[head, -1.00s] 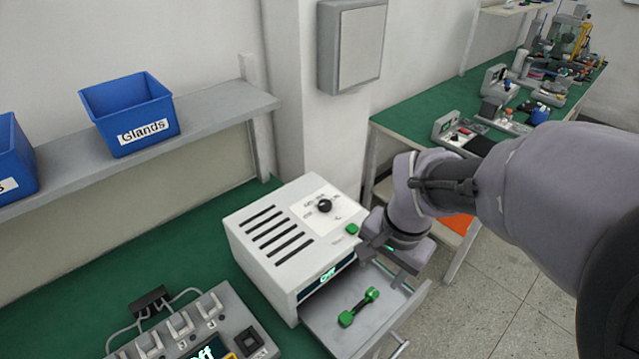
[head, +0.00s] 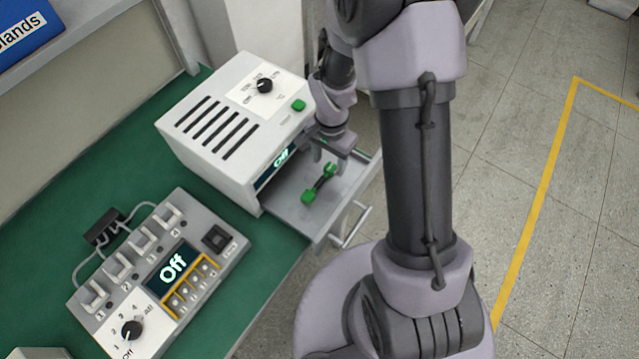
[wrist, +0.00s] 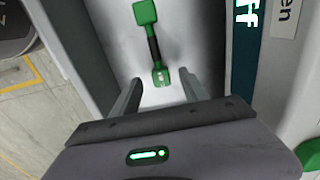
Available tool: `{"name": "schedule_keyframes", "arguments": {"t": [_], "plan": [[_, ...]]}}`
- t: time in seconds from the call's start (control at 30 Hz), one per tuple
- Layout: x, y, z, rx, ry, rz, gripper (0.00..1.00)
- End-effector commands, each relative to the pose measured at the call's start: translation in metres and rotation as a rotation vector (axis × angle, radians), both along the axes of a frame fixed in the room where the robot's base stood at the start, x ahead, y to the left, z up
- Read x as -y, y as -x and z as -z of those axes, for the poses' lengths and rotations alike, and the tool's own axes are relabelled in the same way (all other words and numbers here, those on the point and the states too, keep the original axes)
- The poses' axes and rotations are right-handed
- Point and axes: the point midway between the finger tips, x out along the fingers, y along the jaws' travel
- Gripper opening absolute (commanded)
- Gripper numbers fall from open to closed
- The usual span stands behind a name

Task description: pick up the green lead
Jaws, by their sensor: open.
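The green lead (head: 319,184) has two green ends joined by a black middle. It lies in the open grey drawer (head: 284,205) of the white box (head: 235,125). My gripper (head: 331,158) is at the back right part of the drawer, close to the lead's far end. In the wrist view my gripper (wrist: 160,92) is open, with its two fingers apart. The green lead (wrist: 153,45) shows beyond the fingertips, its near end roughly in line with the gap between them. Nothing is held. The exact height of the fingers above the lead cannot be told.
A grey switch panel (head: 205,225) with a display reading Off stands on the green bench (head: 60,255) at left. The drawer handle (head: 350,225) sticks out at the front. The drawer walls stand close around my fingers. A blue bin (head: 28,30) is on the shelf.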

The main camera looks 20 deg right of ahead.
Motion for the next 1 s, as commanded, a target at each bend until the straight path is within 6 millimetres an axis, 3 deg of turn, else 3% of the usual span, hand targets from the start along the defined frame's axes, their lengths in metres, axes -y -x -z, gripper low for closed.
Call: {"name": "schedule_keyframes", "arguments": {"t": [0.03, 0.1, 0.3, 0.6, 0.87, 1.0], "plan": [[0.0, 0.001, 0.017, -0.004, -0.001, 0.0, 0.53], [0.0, 0.001, 0.028, -0.003, 0.0, 0.0, 0.53], [0.0, 0.0, 0.027, 0.0, 0.0, 0.001, 0.53], [0.0, 0.0, 0.027, 0.0, 0.0, 0.0, 0.0], [0.0, 0.0, 0.026, 0.0, 0.0, 0.0, 0.0], [0.0, 0.0, -0.002, 0.003, 0.0, 0.0, 0.0]]}}
